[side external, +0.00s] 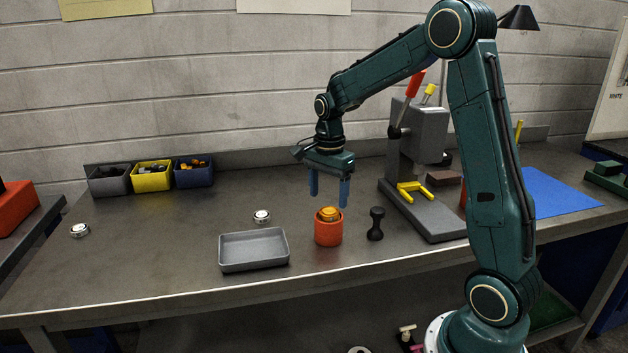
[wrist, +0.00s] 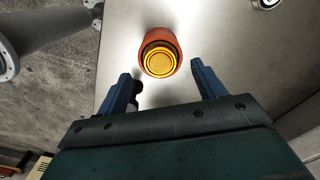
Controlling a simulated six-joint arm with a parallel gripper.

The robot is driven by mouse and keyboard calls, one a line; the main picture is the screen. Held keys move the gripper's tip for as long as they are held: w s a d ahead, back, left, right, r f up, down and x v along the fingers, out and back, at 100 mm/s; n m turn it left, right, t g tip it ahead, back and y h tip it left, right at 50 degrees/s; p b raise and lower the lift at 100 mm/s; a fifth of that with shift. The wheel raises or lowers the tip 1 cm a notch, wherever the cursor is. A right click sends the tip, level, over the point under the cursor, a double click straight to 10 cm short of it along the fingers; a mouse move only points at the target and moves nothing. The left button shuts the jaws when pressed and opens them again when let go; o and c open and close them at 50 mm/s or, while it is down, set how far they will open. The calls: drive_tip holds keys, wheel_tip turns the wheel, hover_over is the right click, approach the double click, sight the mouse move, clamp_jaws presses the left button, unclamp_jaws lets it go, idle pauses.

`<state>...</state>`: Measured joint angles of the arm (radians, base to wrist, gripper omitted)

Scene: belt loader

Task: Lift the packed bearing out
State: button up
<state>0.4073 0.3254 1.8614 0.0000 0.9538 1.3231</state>
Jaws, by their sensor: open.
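An orange cup (side external: 328,234) stands upright on the grey workbench. A round yellow-gold piece (side external: 328,214), which looks like the packed bearing, sits in its top and shows a little above the rim. In the wrist view the yellow rings of the bearing (wrist: 159,60) sit inside the orange cup (wrist: 159,43). My gripper (side external: 329,197) is open and empty, with its blue fingers pointing down above the cup. In the wrist view my gripper (wrist: 163,77) has its two fingers apart, with the cup beyond them. Nothing is between the fingers.
A grey tray (side external: 254,250) lies left of the cup, and a black handled tool (side external: 376,224) stands close on its right. A silver bearing (side external: 262,216) lies behind the tray, another (side external: 80,230) far left. An arbor press (side external: 424,150) stands behind right. Small bins (side external: 152,178) line the back.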

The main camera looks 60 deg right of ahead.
sight(328, 212)
drive_tip(key=shift+f, duration=2.1)
drive_tip(key=c, duration=1.4)
